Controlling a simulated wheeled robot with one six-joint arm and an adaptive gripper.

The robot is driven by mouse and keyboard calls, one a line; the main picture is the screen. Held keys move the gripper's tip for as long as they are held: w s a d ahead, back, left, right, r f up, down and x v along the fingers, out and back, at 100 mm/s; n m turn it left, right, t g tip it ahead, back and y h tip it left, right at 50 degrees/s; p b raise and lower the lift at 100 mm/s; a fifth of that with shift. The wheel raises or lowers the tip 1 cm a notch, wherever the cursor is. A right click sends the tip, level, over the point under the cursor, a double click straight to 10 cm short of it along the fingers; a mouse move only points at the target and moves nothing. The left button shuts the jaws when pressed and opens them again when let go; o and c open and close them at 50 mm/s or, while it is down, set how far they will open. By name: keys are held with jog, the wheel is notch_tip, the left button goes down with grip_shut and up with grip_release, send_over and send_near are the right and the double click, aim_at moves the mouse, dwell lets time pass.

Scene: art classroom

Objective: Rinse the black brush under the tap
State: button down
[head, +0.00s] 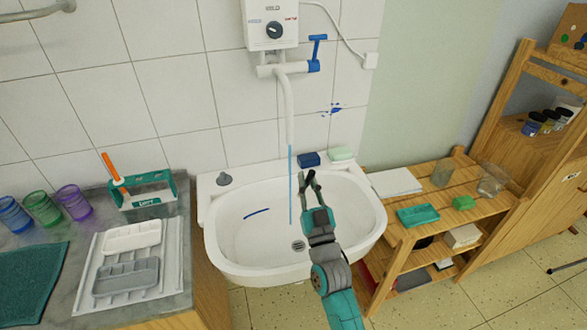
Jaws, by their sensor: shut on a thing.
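My gripper (311,184) is over the right half of the white sink basin (225,232), to the right of the water stream (291,185). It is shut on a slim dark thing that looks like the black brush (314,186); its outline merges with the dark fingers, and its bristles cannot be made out. The brush and gripper appear apart from the stream. The white tap spout (288,105) hangs from a wall heater, with a blue lever (317,52). Water runs straight down from it into the basin, near the drain (298,245).
A dark blue sponge (308,159) and a pale green soap (341,153) sit on the sink's back rim. A blue streak (256,212) marks the basin. The left counter holds cups, palettes (125,277) and a teal caddy (143,191). A wooden shelf (405,235) stands close at right.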

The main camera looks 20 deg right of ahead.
aim_at(313, 177)
jog(key=shift+s+r, duration=0.55)
jog(key=shift+s, duration=0.25)
jog(key=shift+s+r, duration=0.55)
jog(key=shift+s, duration=0.3)
jog(key=shift+s+r, duration=0.55)
jog(key=shift+s, duration=0.25)
